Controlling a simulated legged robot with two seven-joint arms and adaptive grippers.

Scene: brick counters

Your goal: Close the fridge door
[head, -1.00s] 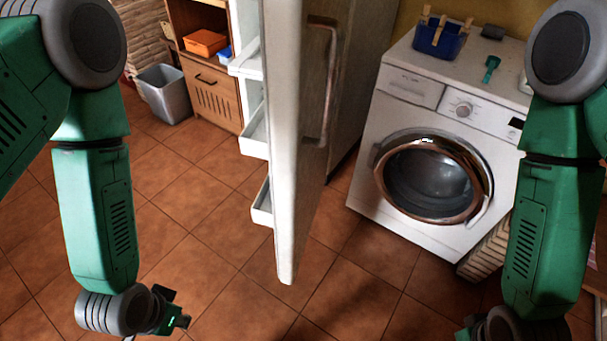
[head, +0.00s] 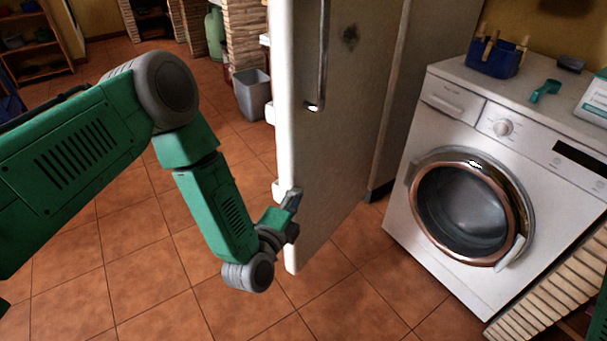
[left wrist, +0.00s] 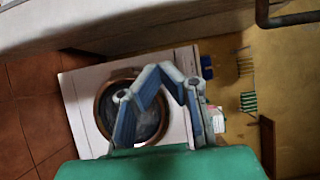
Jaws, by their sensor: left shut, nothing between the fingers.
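The fridge door (head: 335,130) stands open in the head view, seen from its outer side, with a long handle (head: 323,60) near its free edge. White shelf parts stick out behind its left edge. My left gripper (head: 294,200) is at the door's lower free edge, in front of it; I cannot tell whether it touches. In the left wrist view the left gripper (left wrist: 165,75) shows with its fingers together and empty, and a pale door surface (left wrist: 120,22) runs along the top. My right gripper is out of view.
A white washing machine (head: 450,120) stands right of the door, with a blue peg basket (head: 493,58) and a teal scoop (head: 545,91) on top. A grey bin (head: 253,95) stands behind the door. The tiled floor (head: 130,260) at the left is clear.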

